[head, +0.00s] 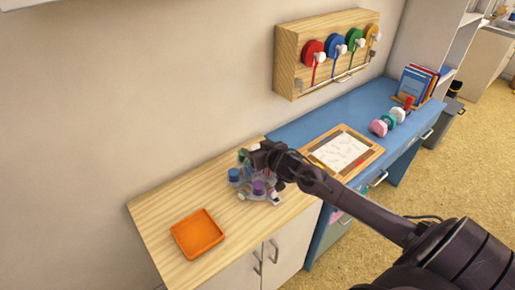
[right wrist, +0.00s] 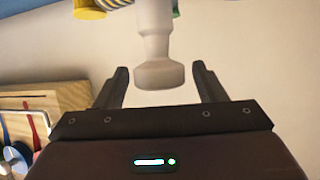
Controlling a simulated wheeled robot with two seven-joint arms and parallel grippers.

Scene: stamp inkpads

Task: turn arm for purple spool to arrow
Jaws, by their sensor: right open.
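A round stand (head: 262,197) with several coloured spools sits on the wooden counter. The purple spool (head: 259,187) is on its front side, with a blue spool (head: 234,174) to its left. My right gripper (head: 250,156) is at the back of the stand and covers part of it. In the right wrist view my right gripper (right wrist: 162,82) is open. A pale post with a wide round end (right wrist: 158,60) shows between its fingers, with a gap on each side. I cannot make out the arrow or which arm belongs to the purple spool. My left gripper is out of view.
An orange tray (head: 197,234) stands on the counter at the front left. A framed white board (head: 340,150) lies on the blue desk to the right. A wooden wall rack (head: 287,60) holds coloured reels.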

